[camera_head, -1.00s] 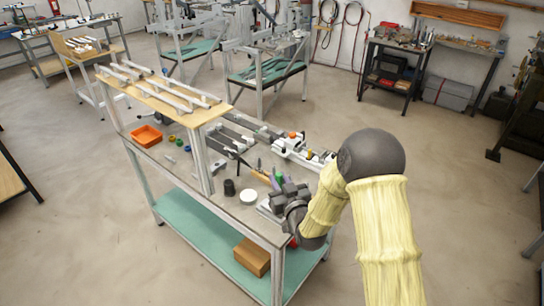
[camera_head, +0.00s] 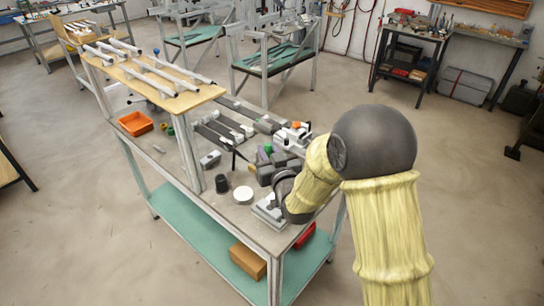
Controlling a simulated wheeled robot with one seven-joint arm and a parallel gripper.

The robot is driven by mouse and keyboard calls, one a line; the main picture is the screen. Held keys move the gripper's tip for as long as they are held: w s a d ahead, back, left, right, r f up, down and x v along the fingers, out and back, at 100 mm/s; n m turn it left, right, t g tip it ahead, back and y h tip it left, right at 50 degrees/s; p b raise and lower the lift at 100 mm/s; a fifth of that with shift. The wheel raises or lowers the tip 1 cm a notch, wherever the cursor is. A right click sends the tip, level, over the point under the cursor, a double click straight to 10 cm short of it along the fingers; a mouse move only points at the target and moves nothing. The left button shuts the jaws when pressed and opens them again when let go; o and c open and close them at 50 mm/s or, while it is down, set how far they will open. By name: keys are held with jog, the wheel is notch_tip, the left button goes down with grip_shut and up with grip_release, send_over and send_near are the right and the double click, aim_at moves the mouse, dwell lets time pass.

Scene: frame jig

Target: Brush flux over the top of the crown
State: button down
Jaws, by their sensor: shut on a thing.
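My gripper (camera_head: 273,166), dark grey, is over the right part of the bench, reached from the right by my yellow-sleeved arm. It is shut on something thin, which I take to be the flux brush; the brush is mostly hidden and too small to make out. A white fixture with an orange part (camera_head: 295,131) stands just beyond the gripper. The crown may be there, but I cannot pick it out. Whether the brush touches anything cannot be told. Small green and purple items show close beside the jaws.
The bench (camera_head: 190,172) holds a black cup (camera_head: 221,183), a white disc (camera_head: 243,195), a grey metal block (camera_head: 268,211) and an orange tray (camera_head: 135,123). A raised wooden shelf (camera_head: 170,95) with white tubes stands on posts at left. A thin black rod (camera_head: 233,160) stands up behind the cup.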

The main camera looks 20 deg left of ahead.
jog(key=shift+w+f, duration=0.4)
jog(key=shift+f, duration=0.1)
jog(key=shift+s+r, duration=0.15)
jog(key=shift+a, duration=0.1)
